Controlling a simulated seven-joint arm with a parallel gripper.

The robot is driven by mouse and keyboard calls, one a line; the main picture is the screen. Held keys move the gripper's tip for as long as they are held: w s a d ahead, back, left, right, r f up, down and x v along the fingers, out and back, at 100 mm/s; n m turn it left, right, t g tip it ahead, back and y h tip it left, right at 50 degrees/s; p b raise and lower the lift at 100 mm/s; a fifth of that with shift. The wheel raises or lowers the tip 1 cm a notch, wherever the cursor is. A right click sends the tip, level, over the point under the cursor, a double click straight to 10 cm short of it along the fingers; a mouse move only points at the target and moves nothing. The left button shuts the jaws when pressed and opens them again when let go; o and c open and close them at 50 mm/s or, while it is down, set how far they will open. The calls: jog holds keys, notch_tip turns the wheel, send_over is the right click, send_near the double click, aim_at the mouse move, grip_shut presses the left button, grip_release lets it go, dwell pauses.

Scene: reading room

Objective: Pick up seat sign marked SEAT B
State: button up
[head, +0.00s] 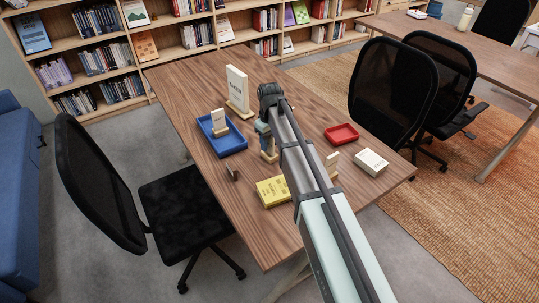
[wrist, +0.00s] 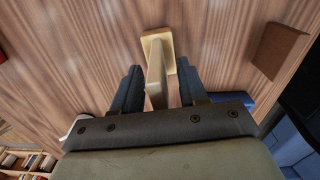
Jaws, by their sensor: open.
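A small upright sign on a pale wooden base (head: 269,156) stands on the wooden table under my gripper (head: 264,128). In the wrist view its pale plate (wrist: 156,72) rises from the base (wrist: 159,38) and stands between the two dark fingers of my gripper (wrist: 158,86). The fingers are open, with gaps on both sides of the plate. Another small sign (head: 219,122) stands in the blue tray, and a third (head: 332,161) is partly hidden by my arm. No lettering on these small signs is readable, so I cannot tell which is SEAT B.
A tall white sign (head: 237,88) stands behind the blue tray (head: 228,145). A red tray (head: 341,134), a white box (head: 371,162), a yellow book (head: 272,191) and a small brown block (head: 233,174) are on the table (head: 185,88). Black chairs stand at both sides.

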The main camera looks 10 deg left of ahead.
grip_shut()
dwell(0.3)
dwell(0.3)
